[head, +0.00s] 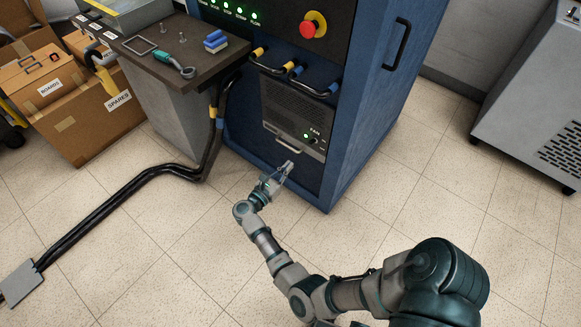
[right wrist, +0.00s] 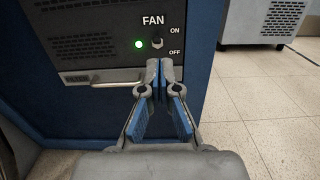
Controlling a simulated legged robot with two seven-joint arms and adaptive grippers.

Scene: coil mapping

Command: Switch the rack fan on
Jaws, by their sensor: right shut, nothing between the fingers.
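The blue rack (head: 352,120) stands at the centre of the head view, with a dark grey fan panel (head: 285,112) low on its front. In the right wrist view the fan switch (right wrist: 157,39) sits below the word FAN, between the ON and OFF marks. Its lever's tilt is too small to tell surely. A green light (right wrist: 138,44) glows left of it; it also shows in the head view (head: 306,136). My right gripper (right wrist: 160,70) is shut and empty, its tips just below the switch in the picture; it is also in the head view (head: 287,167). My left gripper is not in view.
A metal handle (head: 288,146) runs along the panel's lower edge. Cables with yellow and blue ends (head: 277,62) hang above it. A bench (head: 150,50) with tools stands left, and a grey cabinet (head: 520,90) right. The floor before the rack is clear.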

